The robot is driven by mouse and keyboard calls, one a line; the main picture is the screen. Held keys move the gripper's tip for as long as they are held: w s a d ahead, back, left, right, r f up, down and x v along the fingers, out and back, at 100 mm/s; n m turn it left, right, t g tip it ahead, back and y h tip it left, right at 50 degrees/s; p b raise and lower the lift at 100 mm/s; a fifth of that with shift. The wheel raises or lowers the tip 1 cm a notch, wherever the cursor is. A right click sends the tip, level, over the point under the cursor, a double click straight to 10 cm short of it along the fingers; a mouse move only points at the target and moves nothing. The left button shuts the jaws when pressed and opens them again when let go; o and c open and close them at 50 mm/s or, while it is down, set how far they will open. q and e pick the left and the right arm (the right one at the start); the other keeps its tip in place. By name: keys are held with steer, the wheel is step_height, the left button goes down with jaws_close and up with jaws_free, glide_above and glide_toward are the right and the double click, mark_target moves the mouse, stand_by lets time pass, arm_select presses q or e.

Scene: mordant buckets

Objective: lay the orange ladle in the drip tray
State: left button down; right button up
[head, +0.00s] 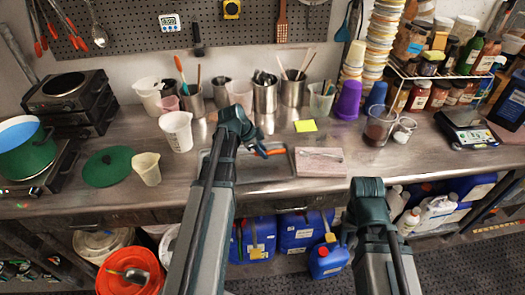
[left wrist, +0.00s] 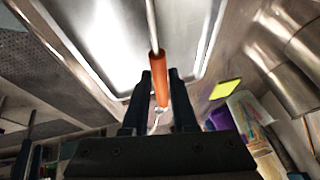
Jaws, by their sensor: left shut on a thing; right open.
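The drip tray (head: 268,172) is a shallow metal tray on the bench, partly hidden behind my left arm. Its pale floor and rim fill the upper left wrist view (left wrist: 105,45). My left gripper (head: 256,150) is over the tray and shut on the orange grip of the ladle (head: 276,152). In the left wrist view the orange ladle (left wrist: 160,72) lies between the fingers (left wrist: 160,104), its steel shaft running up across the tray. The ladle's bowl is out of sight, and contact with the tray cannot be told. My right gripper (head: 350,238) is empty, before the bench's front edge.
A pinkish slab (head: 320,168) lies right of the tray, with a yellow note (head: 305,126) behind it. Steel utensil pots (head: 265,97) line the back. A white jug (head: 177,132) and cream beaker (head: 147,168) stand left. The bench front right of the slab is clear.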

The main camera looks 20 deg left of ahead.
arm_select(q)
steer(key=shift+f+b, duration=0.4)
steer(key=shift+f, duration=0.3)
steer(key=c, duration=0.6)
jaws_free()
steer(key=p+v, duration=1.2)
steer(key=v, duration=0.2)
steer(key=s+d+f+n+g+y+b, duration=0.1)
steer(key=s+d, duration=0.3)
steer(key=d, duration=0.5)
steer(key=s+d+f+n+g+y+b, duration=0.1)
steer(key=s+d+f+n+g+y, duration=0.1)
steer(key=d, duration=0.8)
steer(key=s+d+f+n+g+y+b, duration=0.1)
steer(key=s+d+f+n, duration=0.2)
steer(key=s+d+n, duration=0.2)
steer(key=shift+s+d+f+g+y+b, duration=0.1)
steer(key=shift+s+d+g+b, duration=0.05)
steer(key=shift+s+d, duration=0.55)
steer(key=shift+s+d+f+g+y+b, duration=0.1)
steer(key=shift+s+d, duration=0.3)
steer(key=shift+d, duration=0.45)
steer(key=shift+s+d+f+g+y+b, duration=0.1)
steer(key=shift+s+d+g+b, duration=0.05)
steer(key=shift+s+d, duration=0.55)
